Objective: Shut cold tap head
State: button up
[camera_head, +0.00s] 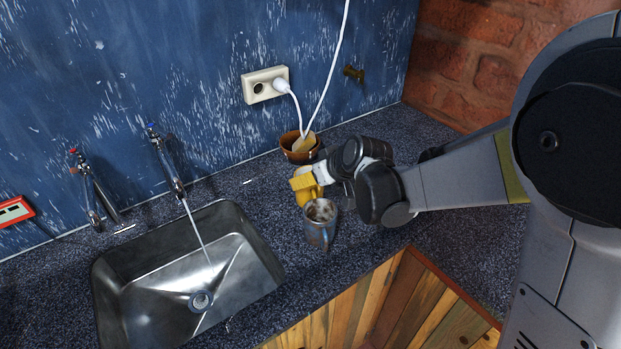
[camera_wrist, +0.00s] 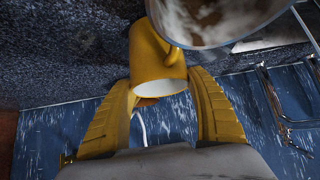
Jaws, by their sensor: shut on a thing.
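The cold tap (camera_head: 168,165) has a blue-marked head (camera_head: 152,131) and stands at the back of the sink, right of a red-marked tap. A stream of water runs from its spout into the sink. My gripper (camera_head: 304,184) is well to the right of it, over the counter. In the wrist view my yellow fingers (camera_wrist: 164,100) are on both sides of a yellow mug (camera_wrist: 155,55) with a white inside, and are shut on it. In the head view the fingers and wrist partly hide this mug (camera_head: 310,198).
A grey-blue mug (camera_head: 321,228) with a stained inside stands beside the yellow mug, close in the wrist view (camera_wrist: 205,25). A brown pot (camera_head: 297,146) stands behind, below a socket (camera_head: 264,85) with a plugged cable. The hot tap (camera_head: 90,185) stands left. The steel sink (camera_head: 262,262) is open.

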jog(key=shift+f, duration=0.2)
jog(key=o, duration=1.4)
jog(key=shift+r, duration=0.1)
jog(key=shift+r, duration=0.1)
